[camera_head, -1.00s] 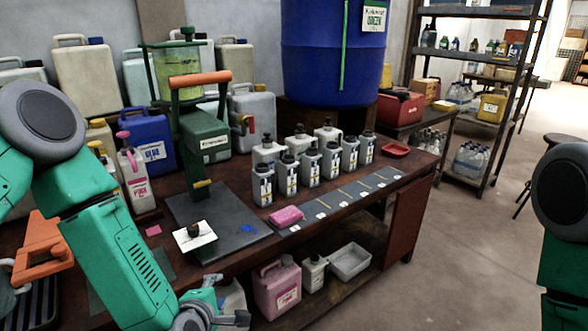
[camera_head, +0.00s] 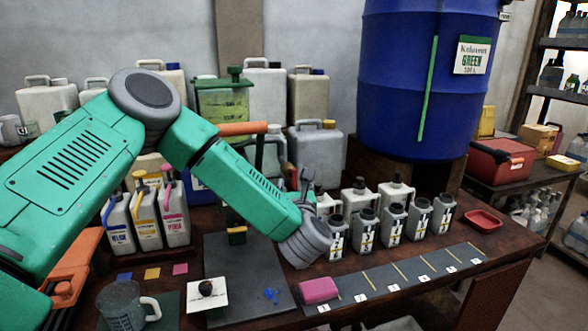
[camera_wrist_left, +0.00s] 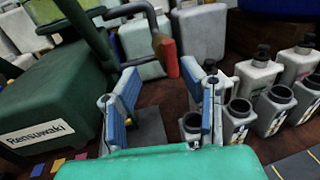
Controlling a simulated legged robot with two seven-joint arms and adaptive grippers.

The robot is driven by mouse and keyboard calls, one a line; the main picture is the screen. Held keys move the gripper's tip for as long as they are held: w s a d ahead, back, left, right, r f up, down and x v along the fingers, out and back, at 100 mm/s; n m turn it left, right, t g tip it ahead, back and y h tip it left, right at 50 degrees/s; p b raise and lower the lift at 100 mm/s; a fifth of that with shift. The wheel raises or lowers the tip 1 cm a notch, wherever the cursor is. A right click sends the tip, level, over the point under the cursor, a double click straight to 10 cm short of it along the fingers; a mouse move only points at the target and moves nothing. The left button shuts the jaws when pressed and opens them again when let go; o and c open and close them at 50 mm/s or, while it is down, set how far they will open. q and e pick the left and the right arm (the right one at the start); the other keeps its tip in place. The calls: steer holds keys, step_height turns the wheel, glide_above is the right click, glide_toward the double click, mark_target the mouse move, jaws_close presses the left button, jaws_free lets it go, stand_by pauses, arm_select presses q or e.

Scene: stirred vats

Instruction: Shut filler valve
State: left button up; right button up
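The filler has a clear tank of yellow-green liquid (camera_head: 222,100) and an orange bar handle (camera_head: 242,128). Its green body (camera_wrist_left: 45,100) is at left in the left wrist view; my arm mostly hides it in the head view. In the wrist view a grey bent pipe or lever carries a red grip (camera_wrist_left: 165,55), apparently the valve handle. My left gripper (camera_head: 308,186) is beside the filler, left of the grey bottles (camera_head: 362,228). In the wrist view its blue-padded fingers (camera_wrist_left: 163,72) are apart and empty, with the red grip beyond the gap. Contact is not visible. My right gripper is out of view.
Several grey bottles stand close right of the left gripper. A pink block (camera_head: 318,289) lies in front on the numbered strip (camera_head: 400,272). A blue drum (camera_head: 425,90) rises behind. Small jugs (camera_head: 146,218) and a measuring jug (camera_head: 122,305) stand left.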

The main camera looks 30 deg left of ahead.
mark_target(296, 171)
arm_select(q)
steer(key=x, duration=0.2)
steer(key=d+x, duration=0.1)
steer(key=x, duration=0.2)
steer(key=w+p+x, duration=0.1)
steer(key=x, duration=0.2)
steer(key=shift+w+d+r, duration=0.15)
steer(key=shift+r, duration=0.05)
steer(key=shift+w+a+f, duration=0.1)
steer(key=shift+a+f, duration=0.15)
steer(key=shift+a, duration=0.55)
steer(key=shift+d+r, duration=0.1)
steer(key=shift+d, duration=0.15)
jaws_close()
steer(key=shift+w+d, duration=0.1)
steer(key=shift+d, duration=0.2)
